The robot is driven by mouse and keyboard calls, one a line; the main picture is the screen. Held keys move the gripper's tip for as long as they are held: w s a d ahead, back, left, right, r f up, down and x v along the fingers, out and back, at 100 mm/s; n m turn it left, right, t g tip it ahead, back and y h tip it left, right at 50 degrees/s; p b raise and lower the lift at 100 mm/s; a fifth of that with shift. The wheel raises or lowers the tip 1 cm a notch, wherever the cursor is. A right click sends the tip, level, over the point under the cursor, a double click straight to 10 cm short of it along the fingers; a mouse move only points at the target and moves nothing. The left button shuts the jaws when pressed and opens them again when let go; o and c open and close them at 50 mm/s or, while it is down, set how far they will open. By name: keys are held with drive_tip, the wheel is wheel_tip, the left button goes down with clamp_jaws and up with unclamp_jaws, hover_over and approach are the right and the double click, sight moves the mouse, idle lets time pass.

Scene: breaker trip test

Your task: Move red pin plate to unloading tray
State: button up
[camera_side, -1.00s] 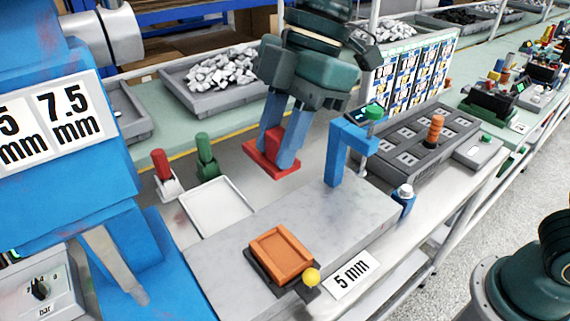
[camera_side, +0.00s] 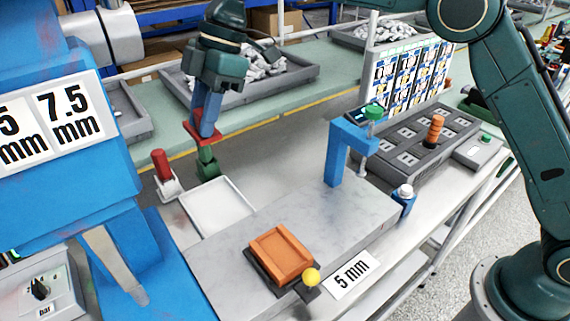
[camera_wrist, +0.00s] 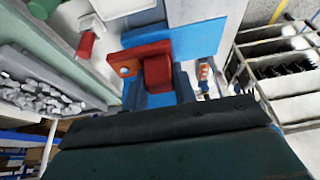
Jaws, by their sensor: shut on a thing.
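My gripper (camera_side: 206,124) is shut on the red pin plate (camera_side: 196,141), a flat red plate with a raised red block. In the side view it is held in the air, in front of or above the green pin stand (camera_side: 207,168), which it partly hides. In the wrist view the red pin plate (camera_wrist: 157,73) sits between my fingers. A shallow white tray (camera_side: 240,191) lies empty on the bench, below and slightly right of my gripper. I cannot tell whether it is the unloading tray. A red pin stand (camera_side: 163,172) is to the left.
A blue machine (camera_side: 70,180) stands at the left. A grey bin (camera_side: 300,77) of pale pieces is behind. An orange tray (camera_side: 280,255) sits on a stone slab (camera_side: 330,210) with a blue post (camera_side: 337,155). A grey panel (camera_side: 430,135) is at the right.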

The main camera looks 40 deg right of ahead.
hover_over(213, 216)
drive_tip(key=d, duration=0.2)
drive_tip(key=shift+s+f, duration=0.1)
drive_tip(key=shift+f, duration=1.75)
drive_tip(key=shift+a+f, duration=0.1)
drive_tip(key=shift+f, duration=0.05)
drive_tip(key=shift+f, duration=0.55)
wheel_tip(213, 216, down, 19)
drive_tip(key=shift+r, duration=0.2)
drive_tip(key=shift+f, duration=0.1)
drive_tip(key=o, duration=1.1)
drive_tip(key=shift+f, duration=0.1)
drive_tip(key=shift+c, duration=0.2)
